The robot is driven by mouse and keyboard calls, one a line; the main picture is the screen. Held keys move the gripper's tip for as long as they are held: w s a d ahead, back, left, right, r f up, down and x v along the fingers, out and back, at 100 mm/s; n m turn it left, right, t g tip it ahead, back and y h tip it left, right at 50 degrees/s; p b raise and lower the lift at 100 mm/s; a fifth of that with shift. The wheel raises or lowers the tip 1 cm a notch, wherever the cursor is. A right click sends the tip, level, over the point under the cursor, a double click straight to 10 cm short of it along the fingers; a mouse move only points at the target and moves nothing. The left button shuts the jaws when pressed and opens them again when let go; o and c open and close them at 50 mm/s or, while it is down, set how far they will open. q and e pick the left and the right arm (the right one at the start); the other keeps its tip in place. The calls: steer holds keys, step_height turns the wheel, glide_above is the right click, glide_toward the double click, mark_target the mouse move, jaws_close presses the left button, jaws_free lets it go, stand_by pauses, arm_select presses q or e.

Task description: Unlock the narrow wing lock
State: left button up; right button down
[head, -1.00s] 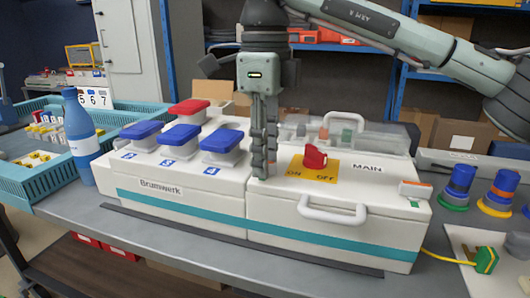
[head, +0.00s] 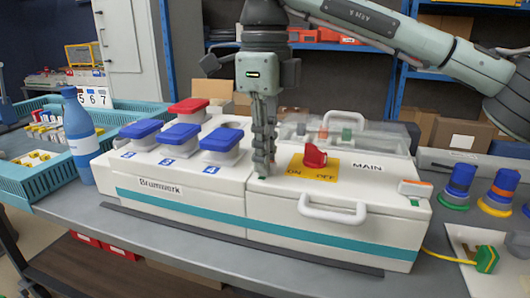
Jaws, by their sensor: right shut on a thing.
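My right gripper (head: 262,168) points straight down at the left edge of the MAIN box (head: 345,180), beside the seam with the Brumwerk box (head: 185,185). Its fingers are shut low against the top surface. The narrow wing lock is hidden by the fingers, which close around it there; its shape and angle cannot be seen. A red rotary knob (head: 315,157) stands on a yellow ON/OFF plate (head: 296,168), to the right of the fingers and apart from them. My left gripper is not in view.
Several blue-lidded sockets (head: 180,136) and a red-lidded one (head: 188,107) stand left of the gripper. A clear cover (head: 375,138) lies behind the knob. A white handle (head: 333,209) sticks out in front. A blue bottle (head: 79,135) and teal crate (head: 28,180) are at left.

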steer(key=shift+m, duration=0.5)
steer(key=m+b, duration=0.1)
steer(key=m, duration=0.2)
steer(key=shift+m, duration=0.3)
steer(key=m+b, duration=0.1)
steer(key=m, duration=0.2)
steer(key=shift+m, duration=0.3)
steer(key=m+b, duration=0.1)
steer(key=m, duration=0.2)
steer(key=shift+m, duration=0.3)
steer(key=m, duration=0.3)
steer(key=shift+b, duration=0.35)
steer(key=shift+m, duration=1.1)
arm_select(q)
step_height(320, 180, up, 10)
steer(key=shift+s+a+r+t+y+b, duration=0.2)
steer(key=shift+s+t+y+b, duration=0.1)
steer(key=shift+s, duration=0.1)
arm_select(e)
steer(key=shift+m, duration=0.3)
steer(key=shift+r, duration=0.1)
